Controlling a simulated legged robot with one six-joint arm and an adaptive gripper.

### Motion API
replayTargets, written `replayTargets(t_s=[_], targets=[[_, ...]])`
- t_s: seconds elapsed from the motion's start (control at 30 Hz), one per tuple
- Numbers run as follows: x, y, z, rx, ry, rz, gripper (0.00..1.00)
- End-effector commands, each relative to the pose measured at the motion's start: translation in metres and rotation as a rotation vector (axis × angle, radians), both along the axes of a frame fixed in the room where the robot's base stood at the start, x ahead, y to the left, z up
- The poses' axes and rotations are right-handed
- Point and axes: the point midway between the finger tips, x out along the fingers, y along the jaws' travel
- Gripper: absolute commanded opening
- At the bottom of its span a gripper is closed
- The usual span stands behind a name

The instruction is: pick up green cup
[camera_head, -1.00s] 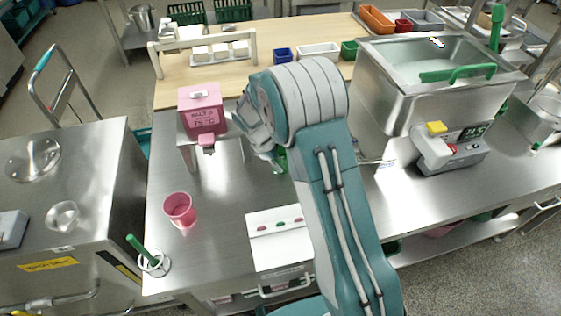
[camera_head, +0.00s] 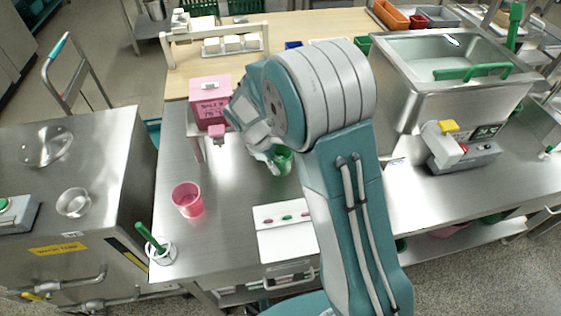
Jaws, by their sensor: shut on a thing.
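The green cup (camera_head: 284,161) is on or just above the steel table, under my arm's wrist; its right side is partly hidden by my arm. I cannot tell whether it touches the table. My gripper (camera_head: 272,158) is shut on the cup at its left side. Most of the fingers are hidden behind the wrist and the cup.
A pink cup (camera_head: 187,199) stands at the left on the steel table (camera_head: 235,220). A pink box dispenser (camera_head: 210,101) stands behind it. A white panel with buttons (camera_head: 285,228) is at the front. A steel basin machine (camera_head: 440,85) stands right. A green-handled tool (camera_head: 150,238) is at the front left corner.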

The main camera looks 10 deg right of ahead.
Motion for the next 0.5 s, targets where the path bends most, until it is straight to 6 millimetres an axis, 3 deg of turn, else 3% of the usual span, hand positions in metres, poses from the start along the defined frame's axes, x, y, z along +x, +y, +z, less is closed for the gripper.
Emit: replayTargets(t_s=[0.5], targets=[[-0.039, 0.033, 0.027, 0.001, -0.001, 0.002, 0.00]])
